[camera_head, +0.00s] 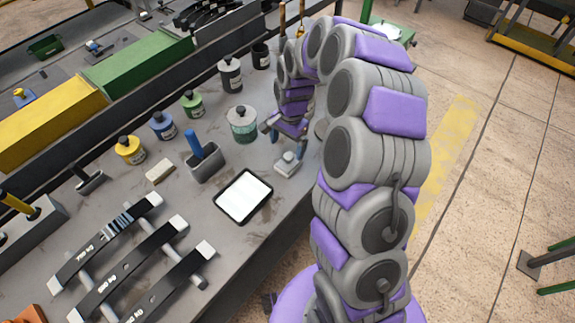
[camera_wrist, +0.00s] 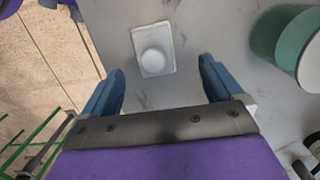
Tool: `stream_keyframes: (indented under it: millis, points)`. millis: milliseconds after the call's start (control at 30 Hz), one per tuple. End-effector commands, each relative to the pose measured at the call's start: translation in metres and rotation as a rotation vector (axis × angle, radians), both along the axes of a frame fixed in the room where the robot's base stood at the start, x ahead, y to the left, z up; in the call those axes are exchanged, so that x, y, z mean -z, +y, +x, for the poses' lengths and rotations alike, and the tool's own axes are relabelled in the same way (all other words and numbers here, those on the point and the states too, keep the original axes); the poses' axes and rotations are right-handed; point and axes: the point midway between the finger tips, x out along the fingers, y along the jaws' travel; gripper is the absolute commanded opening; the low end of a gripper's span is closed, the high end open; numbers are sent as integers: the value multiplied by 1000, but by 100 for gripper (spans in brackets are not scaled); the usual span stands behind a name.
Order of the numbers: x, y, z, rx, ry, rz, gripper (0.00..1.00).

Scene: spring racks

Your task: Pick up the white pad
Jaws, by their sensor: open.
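A small pale square pad with a rounded knob on top (camera_head: 288,163) lies on the grey workbench near its right edge. In the wrist view this knobbed pad (camera_wrist: 153,50) lies beyond my fingertips, roughly in line with the gap between them. A larger flat white pad with a black rim (camera_head: 243,197) lies on the bench to its lower left in the head view. I cannot tell which one the task names. My gripper (camera_head: 287,135) is open and empty near the knobbed pad, touching neither; the wrist view shows its two blue fingers apart (camera_wrist: 161,72).
A teal-banded jar (camera_head: 242,124) stands close left of my gripper; it also shows in the wrist view (camera_wrist: 283,38). A grey holder with a blue handle (camera_head: 205,160) stands beside the rimmed pad. Several small jars and black bars occupy the bench. The floor lies beyond its right edge.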

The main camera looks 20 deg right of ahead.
Motion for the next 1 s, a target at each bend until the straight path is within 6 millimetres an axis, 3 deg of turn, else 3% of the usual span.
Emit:
stream_keyframes:
  millis: [100,367,700,933,1000]
  points:
    - [16,-1,-1,1,0,3,94]
    - [28,-4,-3,1,1,6,94]
    - [72,4,-11,0,2,2,94]
    - [73,2,-11,0,0,3,94]
    - [73,1,-11,0,-1,4,89]
